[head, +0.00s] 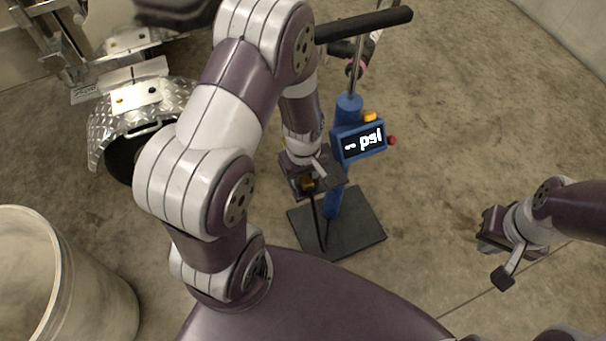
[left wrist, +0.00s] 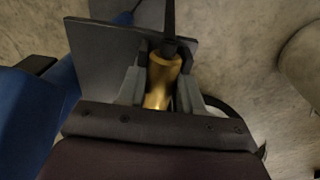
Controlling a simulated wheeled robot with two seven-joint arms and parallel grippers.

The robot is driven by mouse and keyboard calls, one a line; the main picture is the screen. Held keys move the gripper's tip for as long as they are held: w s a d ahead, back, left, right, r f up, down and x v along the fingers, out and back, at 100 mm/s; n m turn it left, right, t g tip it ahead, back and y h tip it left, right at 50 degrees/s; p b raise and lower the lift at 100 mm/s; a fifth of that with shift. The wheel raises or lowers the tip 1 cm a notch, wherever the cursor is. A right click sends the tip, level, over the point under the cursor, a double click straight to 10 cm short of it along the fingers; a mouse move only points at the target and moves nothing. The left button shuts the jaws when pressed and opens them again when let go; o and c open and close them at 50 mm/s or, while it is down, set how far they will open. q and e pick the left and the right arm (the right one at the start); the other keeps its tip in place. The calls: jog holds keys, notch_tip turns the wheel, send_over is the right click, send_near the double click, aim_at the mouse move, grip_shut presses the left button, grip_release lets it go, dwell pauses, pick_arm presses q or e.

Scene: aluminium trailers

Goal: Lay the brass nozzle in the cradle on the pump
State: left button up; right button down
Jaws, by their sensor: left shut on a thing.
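The pump (head: 347,115) is blue and upright, with a black T-handle, a display reading "-- psi" and a flat dark base plate (head: 362,232). My left gripper (head: 308,184) is beside the pump's lower barrel. It is shut on the brass nozzle (left wrist: 163,78), which lies between its two grey fingers in the left wrist view. A black hose (left wrist: 170,20) runs from the nozzle's end. The pump's blue body also shows at the left of that view (left wrist: 35,110). I cannot make out the cradle for certain. My right gripper (head: 492,236) is at the right over bare floor, its fingers unclear.
A trailer's wheel with a diamond-plate fender (head: 105,125) stands at the upper left. A pale round bin (head: 95,285) is at the lower left. A red knob (head: 392,140) and a yellow part (head: 370,116) stick out at the display. The concrete floor right of the pump is clear.

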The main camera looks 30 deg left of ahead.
pick_arm(q)
jog(key=o, duration=0.7)
jog(key=shift+s+f, duration=0.4)
jog(key=shift+f, duration=0.3)
jog(key=o, duration=0.4)
jog(key=shift+d, duration=0.25)
jog(key=shift+f, duration=0.1)
pick_arm(e)
jog(key=shift+d+f, duration=0.2)
jog(key=shift+f, duration=0.3)
pick_arm(q)
jog(key=r, duration=0.1)
jog(key=r+p, duration=0.2)
jog(key=r, duration=0.1)
jog(key=shift+w+a, duration=0.25)
jog(key=shift+w, duration=0.05)
jog(key=r+p, duration=0.1)
jog(key=r, duration=0.2)
jog(key=r+p, duration=0.2)
jog(key=r, duration=0.2)
jog(key=r+p, duration=0.1)
jog(key=r, duration=0.2)
jog(key=shift+w+d+r+p, duration=0.1)
jog(key=shift+d+r+p, duration=0.05)
jog(key=shift+d+p, duration=0.2)
pick_arm(e)
notch_tip(320, 180, up, 7)
jog(key=shift+w+a, duration=0.25)
jog(key=shift+w, duration=0.05)
jog(key=shift+f, duration=0.1)
